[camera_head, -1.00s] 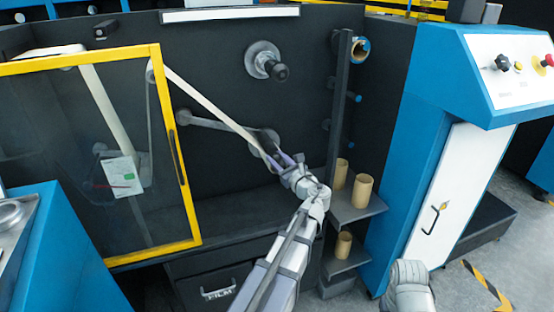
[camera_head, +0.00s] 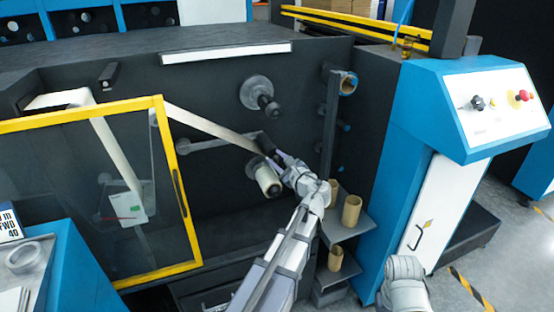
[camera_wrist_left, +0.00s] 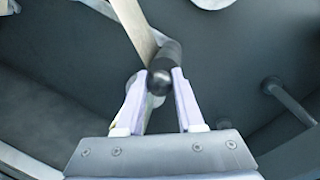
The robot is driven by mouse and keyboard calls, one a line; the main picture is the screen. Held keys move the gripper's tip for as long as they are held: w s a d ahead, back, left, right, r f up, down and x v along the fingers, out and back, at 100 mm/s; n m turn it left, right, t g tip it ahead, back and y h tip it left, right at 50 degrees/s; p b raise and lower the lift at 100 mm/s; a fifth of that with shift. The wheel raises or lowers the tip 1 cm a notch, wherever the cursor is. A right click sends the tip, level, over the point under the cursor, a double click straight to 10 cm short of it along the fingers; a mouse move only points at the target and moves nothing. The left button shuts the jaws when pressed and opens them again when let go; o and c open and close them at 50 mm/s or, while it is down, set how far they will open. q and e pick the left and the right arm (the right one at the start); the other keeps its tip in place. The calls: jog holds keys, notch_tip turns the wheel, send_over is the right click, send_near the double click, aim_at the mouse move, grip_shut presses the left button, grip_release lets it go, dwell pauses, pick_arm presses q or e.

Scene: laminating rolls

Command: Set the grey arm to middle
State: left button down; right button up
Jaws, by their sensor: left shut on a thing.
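The grey arm (camera_head: 215,143) is a slim lever on the dark machine wall. It slopes slightly up to the right from its pivot, and a pale film strip (camera_head: 208,122) runs down to its right end. My left gripper (camera_head: 278,160) is at that end, shut on the arm's black handle (camera_head: 268,147). In the left wrist view the black handle (camera_wrist_left: 164,72) sits between the two pale fingers, with the strip behind it. Markings for the arm's positions cannot be made out. My right gripper is not in view; only a grey part of my right arm shows.
A white roll (camera_head: 268,181) on a spindle sits just below the handle. An empty spindle (camera_head: 258,94) is above. A yellow-framed clear door (camera_head: 180,190) is at left. Shelves with cardboard cores (camera_head: 351,210) and a blue control cabinet (camera_head: 400,150) are at right.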

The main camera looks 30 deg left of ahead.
pick_arm(q)
jog(key=c, duration=0.5)
grip_release()
jog(key=shift+c, duration=0.2)
jog(key=shift+s, duration=0.1)
jog(key=v, duration=0.7)
jog(key=shift+d, duration=0.35)
jog(key=shift+s+p, duration=0.2)
jog(key=shift+p, duration=0.1)
jog(key=s+d+f+n+g+h+p, duration=0.3)
jog(key=s+d+n+h, duration=0.1)
jog(key=s+d, duration=0.3)
jog(key=s+d+f+n+g+h+p, duration=0.3)
jog(key=s+d, duration=0.4)
jog(key=d, duration=0.3)
jog(key=s+d+f+n+g+h+p, duration=0.3)
jog(key=s+d+n+h+p, duration=0.2)
jog(key=s+d, duration=0.3)
jog(key=shift+d+f+n+h, duration=0.2)
jog(key=shift+d+n+h, duration=0.5)
jog(key=shift+n, duration=0.2)
